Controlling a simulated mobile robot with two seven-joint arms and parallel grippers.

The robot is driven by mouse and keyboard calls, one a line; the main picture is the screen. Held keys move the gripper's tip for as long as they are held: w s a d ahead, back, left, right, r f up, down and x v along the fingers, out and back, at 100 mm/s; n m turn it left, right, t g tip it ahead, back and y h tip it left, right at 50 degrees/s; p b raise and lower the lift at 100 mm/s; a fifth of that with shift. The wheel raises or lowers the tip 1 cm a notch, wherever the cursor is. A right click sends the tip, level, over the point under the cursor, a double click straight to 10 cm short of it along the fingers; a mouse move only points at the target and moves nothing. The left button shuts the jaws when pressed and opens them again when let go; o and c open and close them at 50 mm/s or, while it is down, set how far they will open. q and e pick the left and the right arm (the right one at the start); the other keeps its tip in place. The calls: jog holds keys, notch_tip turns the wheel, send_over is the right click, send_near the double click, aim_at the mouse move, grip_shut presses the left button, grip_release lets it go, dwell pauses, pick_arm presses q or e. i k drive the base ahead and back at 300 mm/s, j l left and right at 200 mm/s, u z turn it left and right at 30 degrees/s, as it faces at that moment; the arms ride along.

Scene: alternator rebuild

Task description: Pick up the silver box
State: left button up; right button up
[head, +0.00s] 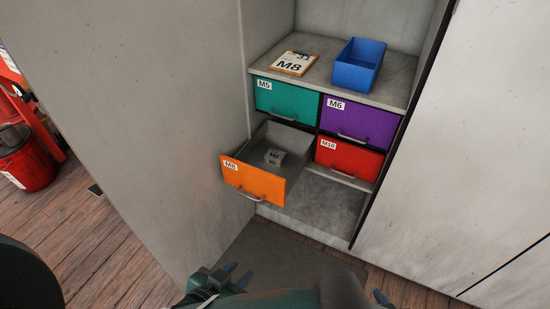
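A small silver-grey box (274,157) marked M8 sits inside the pulled-out orange drawer (252,182). The drawer's front carries an M8 label. My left gripper (237,274) is at the bottom of the head view, below the drawer and well apart from the box. Its two blue fingertips stand apart with nothing seen between them. Of my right gripper (381,298), only a blue tip shows at the bottom edge; the rest is hidden or out of frame.
A green drawer (286,101), a purple drawer (357,119) and a red drawer (348,159) are shut in the cabinet. A blue bin (360,65) and an M8 card (295,63) rest on the shelf above. Cabinet walls stand on both sides. A red bin (27,158) is far left.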

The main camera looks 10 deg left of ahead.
aim_at(276, 157)
jog(key=i+l+u, duration=0.2)
jog(key=i, duration=0.25)
jog(key=i+l+u, duration=0.2)
jog(key=i, duration=0.25)
jog(key=i+l+u, duration=0.2)
jog(key=i+l, duration=0.15)
jog(key=i, duration=0.1)
